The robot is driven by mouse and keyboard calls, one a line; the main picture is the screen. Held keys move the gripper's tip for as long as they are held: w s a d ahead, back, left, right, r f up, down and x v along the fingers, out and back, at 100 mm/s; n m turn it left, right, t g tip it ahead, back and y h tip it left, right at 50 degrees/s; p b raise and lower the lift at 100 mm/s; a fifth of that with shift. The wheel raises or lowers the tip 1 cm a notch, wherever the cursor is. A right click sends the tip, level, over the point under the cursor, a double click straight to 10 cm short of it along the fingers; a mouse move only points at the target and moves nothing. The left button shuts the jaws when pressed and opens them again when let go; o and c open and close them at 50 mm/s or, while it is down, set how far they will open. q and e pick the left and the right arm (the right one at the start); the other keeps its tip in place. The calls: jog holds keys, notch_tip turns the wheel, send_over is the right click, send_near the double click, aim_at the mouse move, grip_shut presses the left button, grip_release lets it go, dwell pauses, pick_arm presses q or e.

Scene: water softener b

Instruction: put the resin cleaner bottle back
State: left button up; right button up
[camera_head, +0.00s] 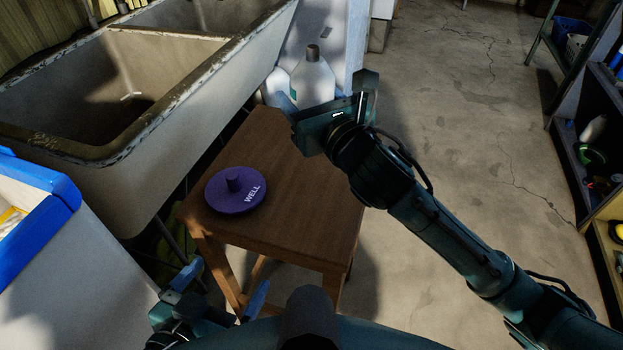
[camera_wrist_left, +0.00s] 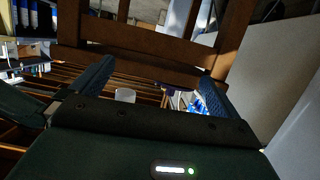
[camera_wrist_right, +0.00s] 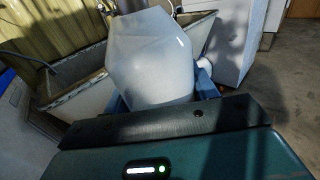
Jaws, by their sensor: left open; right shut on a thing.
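A white translucent bottle with a dark cap (camera_head: 313,74), apparently the resin cleaner bottle, stands out above the far end of the wooden stool. My right gripper (camera_head: 325,95) is shut on it, hiding its lower part, so I cannot tell whether it touches the stool. The bottle (camera_wrist_right: 155,60) fills the middle of the right wrist view, roughly upright between the fingers. My left gripper (camera_head: 222,288) is open and empty, low in front of the stool. The left wrist view shows its spread fingers facing the stool's wooden legs and rails.
A purple lid marked WELL (camera_head: 236,190) lies on the wooden stool (camera_head: 300,215). Another white bottle (camera_head: 276,84) stands left of the held one. A stone double sink (camera_head: 130,95) is at left, a blue-rimmed white bin (camera_head: 70,270) nearer. Shelves (camera_head: 575,150) stand right beyond open floor.

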notch_tip(320, 180, down, 9)
jog(key=b, duration=0.3)
jog(key=shift+f, duration=0.3)
pick_arm(q)
jog(key=shift+m, duration=0.7)
jog(key=f, duration=0.1)
jog(key=d+f, duration=0.1)
jog(key=w+f, duration=0.1)
jog(key=shift+d+f, duration=0.2)
jog(key=shift+f, duration=0.2)
pick_arm(e)
jog(key=shift+f, duration=0.1)
jog(key=o, duration=1.4)
pick_arm(q)
jog(key=shift+h, duration=0.3)
pick_arm(e)
jog(key=shift+o, duration=0.2)
